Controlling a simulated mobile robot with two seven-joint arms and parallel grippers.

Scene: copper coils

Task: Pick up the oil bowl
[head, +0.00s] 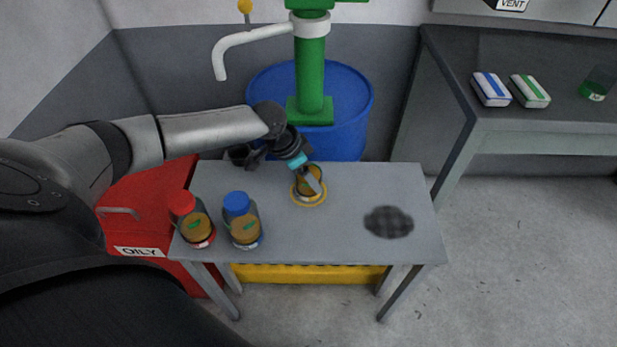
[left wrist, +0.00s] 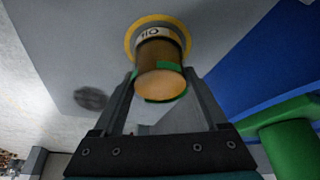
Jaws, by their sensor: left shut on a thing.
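The oil bowl (head: 302,188) is a small round amber-brown vessel with green on its side, over a yellow ring marking on the grey table. It also shows in the left wrist view (left wrist: 160,78), with a pale lettered band, between the two fingers. My left gripper (head: 314,182) reaches down from the back left and is shut on the bowl, one finger on each side. The yellow ring (left wrist: 131,41) shows around the bowl; I cannot tell whether the bowl touches the table. My right gripper is in neither view.
A red-capped jar (head: 193,222) and a blue-capped jar (head: 242,222) stand at the table's front left. A dark mesh-like round patch (head: 389,222) lies at the right. A blue drum (head: 349,105) with a green pump (head: 310,75) stands behind. A red OILY bin (head: 130,210) is left.

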